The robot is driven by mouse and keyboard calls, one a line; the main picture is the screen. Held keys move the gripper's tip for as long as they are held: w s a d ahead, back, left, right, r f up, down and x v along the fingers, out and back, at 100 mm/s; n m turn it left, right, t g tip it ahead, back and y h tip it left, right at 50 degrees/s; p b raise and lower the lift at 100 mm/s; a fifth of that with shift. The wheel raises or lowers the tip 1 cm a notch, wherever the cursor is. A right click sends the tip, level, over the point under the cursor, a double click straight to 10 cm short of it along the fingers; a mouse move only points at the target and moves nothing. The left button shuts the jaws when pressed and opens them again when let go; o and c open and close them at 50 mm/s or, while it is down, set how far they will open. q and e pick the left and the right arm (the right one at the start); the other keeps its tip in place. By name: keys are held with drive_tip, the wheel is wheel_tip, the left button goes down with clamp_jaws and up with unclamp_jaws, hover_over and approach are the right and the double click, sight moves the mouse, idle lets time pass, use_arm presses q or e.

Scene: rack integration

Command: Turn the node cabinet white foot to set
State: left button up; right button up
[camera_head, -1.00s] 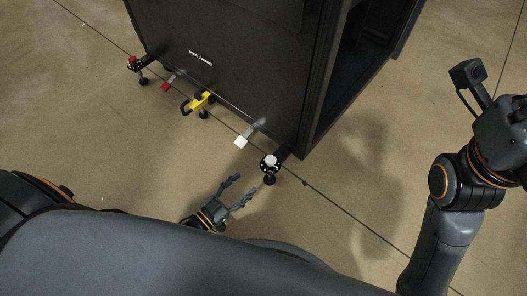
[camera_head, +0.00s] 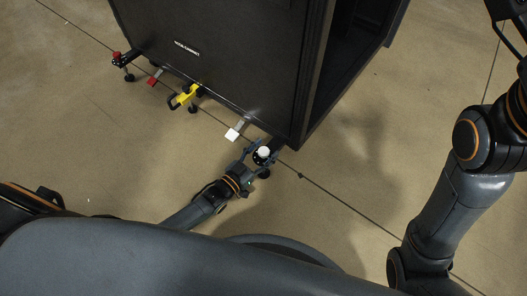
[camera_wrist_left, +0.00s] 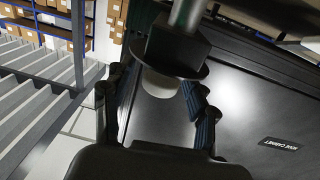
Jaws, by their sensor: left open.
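The node cabinet (camera_head: 225,70) is a tall black cabinet at the top centre of the head view. Its white foot (camera_head: 264,152), with a white top and a dark flange, is at the near right corner. My left gripper (camera_head: 261,158) is open at this foot, a finger on either side. In the left wrist view the foot's white cap (camera_wrist_left: 160,84) and dark disc sit between the two spread fingers (camera_wrist_left: 152,100). I cannot tell whether the fingers touch it. My right arm is at the right edge; its gripper is out of frame.
Along the cabinet's lower front edge are a white tab (camera_head: 233,134), a yellow-handled foot (camera_head: 183,97), a red tab (camera_head: 154,77) and a red-topped foot (camera_head: 119,60). The floor (camera_head: 110,150) in front is clear. Shelves with boxes (camera_wrist_left: 112,25) show in the left wrist view.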

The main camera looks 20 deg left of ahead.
use_arm(q)
drive_tip(key=c, duration=1.2)
